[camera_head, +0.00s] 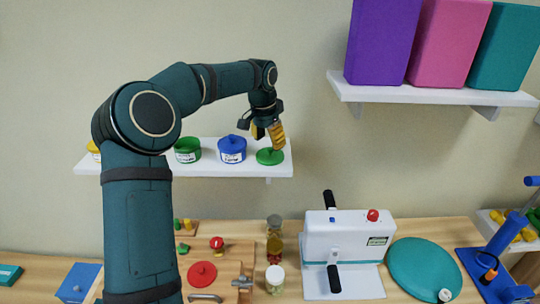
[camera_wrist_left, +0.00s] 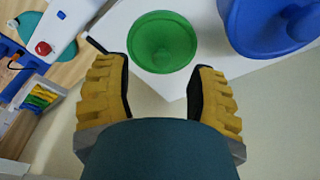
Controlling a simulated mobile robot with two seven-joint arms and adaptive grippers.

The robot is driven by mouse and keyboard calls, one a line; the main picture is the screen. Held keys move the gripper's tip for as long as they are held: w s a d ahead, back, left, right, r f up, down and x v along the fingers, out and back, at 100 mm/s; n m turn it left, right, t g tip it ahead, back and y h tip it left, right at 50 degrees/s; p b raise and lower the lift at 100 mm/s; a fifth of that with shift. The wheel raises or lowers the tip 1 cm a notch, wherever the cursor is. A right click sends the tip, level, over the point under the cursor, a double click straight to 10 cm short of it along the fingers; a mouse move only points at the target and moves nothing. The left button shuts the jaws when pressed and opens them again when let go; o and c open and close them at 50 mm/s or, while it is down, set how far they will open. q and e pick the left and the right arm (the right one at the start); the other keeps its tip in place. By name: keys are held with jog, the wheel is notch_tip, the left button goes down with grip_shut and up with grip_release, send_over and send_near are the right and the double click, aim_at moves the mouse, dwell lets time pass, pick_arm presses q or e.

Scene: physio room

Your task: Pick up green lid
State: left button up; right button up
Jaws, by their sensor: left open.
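The green lid (camera_head: 270,156) lies flat near the right end of the white wall shelf (camera_head: 205,171). It is a round disc with a small knob, and in the left wrist view the lid (camera_wrist_left: 162,42) shows just beyond the fingertips. My left gripper (camera_head: 268,136) points down, just above the lid; in the wrist view its yellow fingers (camera_wrist_left: 160,85) are spread apart with nothing between them. My right gripper is not in view.
A blue lidded pot (camera_head: 232,150) stands close left of the green lid and also shows in the wrist view (camera_wrist_left: 268,25). A yellow pot (camera_head: 94,148) is partly hidden by my arm. The wooden counter (camera_head: 405,231) below holds a white device (camera_head: 338,240), jars and a teal disc (camera_head: 424,268).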

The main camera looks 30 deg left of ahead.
aim_at(270, 148)
pick_arm(q)
jog(key=f, duration=0.4)
jog(key=shift+w, duration=0.4)
grip_shut()
